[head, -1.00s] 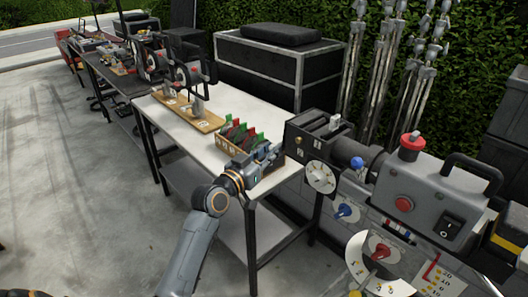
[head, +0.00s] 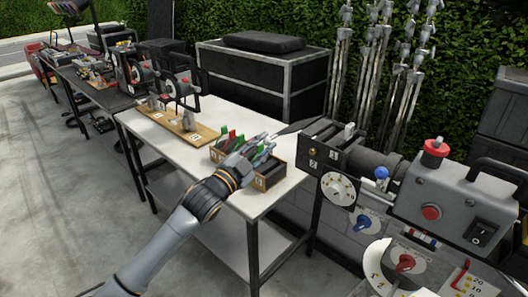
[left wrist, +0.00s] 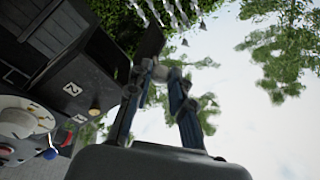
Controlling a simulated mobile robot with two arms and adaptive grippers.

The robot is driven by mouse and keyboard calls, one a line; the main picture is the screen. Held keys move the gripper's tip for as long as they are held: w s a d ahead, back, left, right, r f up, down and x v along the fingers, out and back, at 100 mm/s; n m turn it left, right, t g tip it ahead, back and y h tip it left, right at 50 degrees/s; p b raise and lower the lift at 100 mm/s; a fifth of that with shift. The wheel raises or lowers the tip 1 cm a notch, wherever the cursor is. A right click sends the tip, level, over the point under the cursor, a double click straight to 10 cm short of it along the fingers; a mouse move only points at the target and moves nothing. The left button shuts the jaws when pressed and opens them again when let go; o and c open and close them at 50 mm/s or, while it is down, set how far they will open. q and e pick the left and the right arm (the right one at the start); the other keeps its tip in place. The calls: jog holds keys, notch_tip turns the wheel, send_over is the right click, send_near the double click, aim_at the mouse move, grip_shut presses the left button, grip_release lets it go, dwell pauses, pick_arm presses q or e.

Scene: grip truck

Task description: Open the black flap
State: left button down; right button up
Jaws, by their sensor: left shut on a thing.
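The black flap (head: 298,127) sticks out to the left from the black box (head: 318,144) on the right-hand machine. It looks like a thin dark plate, swung outward from the box. My left gripper (head: 270,147) is at its left end, above the wooden tray. In the left wrist view, the two fingers (left wrist: 157,72) close together on the dark flap (left wrist: 150,42), with the box (left wrist: 75,85) to the left. The fingers hide part of the flap's edge. My right gripper is not in view.
The wooden tray (head: 262,182) with green and red pieces stands on the white table (head: 200,150) below my left gripper. A board with reels (head: 178,125) is farther back. The grey machine (head: 440,200) with knobs and a red button fills the right.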

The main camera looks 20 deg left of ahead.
pick_arm(q)
jog(key=r+m, duration=0.1)
jog(key=m, duration=0.2)
jog(key=r+m+h+p, duration=0.1)
jog(key=r+m, duration=0.1)
jog(key=a+r+m+h, duration=0.1)
jog(key=m, duration=0.2)
jog(key=shift+w+r+m+g+p, duration=0.2)
jog(key=shift+r+m+g+p, duration=0.1)
jog(key=shift+p, duration=0.05)
jog(key=c, duration=1.2)
grip_release()
jog(key=v, duration=1.2)
jog(key=shift+a+f, duration=0.1)
jog(key=shift+a, duration=0.05)
